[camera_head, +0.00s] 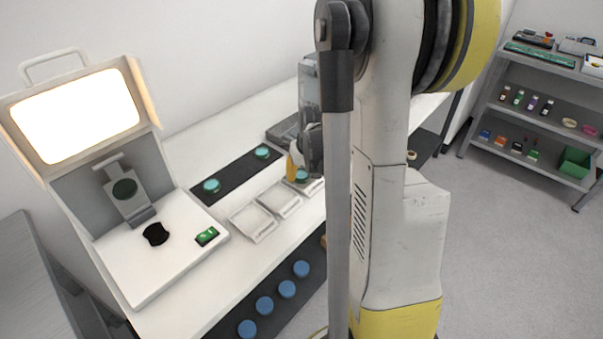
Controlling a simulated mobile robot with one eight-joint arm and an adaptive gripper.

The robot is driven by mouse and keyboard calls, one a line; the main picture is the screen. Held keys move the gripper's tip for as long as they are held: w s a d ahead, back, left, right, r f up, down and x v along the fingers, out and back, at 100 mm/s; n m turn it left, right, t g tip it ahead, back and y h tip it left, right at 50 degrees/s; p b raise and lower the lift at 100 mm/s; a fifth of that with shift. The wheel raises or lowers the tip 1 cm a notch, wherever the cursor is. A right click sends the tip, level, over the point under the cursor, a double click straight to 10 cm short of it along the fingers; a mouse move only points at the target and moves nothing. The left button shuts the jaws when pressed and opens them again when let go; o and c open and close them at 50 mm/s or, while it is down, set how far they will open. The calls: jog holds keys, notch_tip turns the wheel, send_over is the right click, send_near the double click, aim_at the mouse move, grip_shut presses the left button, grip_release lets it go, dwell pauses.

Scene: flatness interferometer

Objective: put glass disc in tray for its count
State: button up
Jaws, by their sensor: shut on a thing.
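My gripper (302,164) is low over the bench at its right part, partly hidden behind my own arm. It is shut on a teal glass disc (302,175), at or just above the rightmost of three white trays (313,189). I cannot tell whether the disc touches that tray. The middle tray (280,199) and the left tray (252,222) look empty. Two more teal discs, one at left (212,185) and one farther right (262,152), rest on a black mat (237,170) behind the trays.
The interferometer (125,190) with a lit screen (77,115) stands at left, with a small green display (207,236) on its base. Several blue round pieces (287,289) sit on a dark strip along the front. Stocked shelves (540,110) stand at far right.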

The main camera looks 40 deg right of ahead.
jog(key=shift+s+f+b, duration=0.1)
jog(key=shift+f+b, duration=0.2)
jog(key=shift+f, duration=0.1)
jog(key=o, duration=1.3)
jog(key=shift+o, duration=0.2)
jog(key=shift+a, duration=0.15)
jog(key=v, duration=1.2)
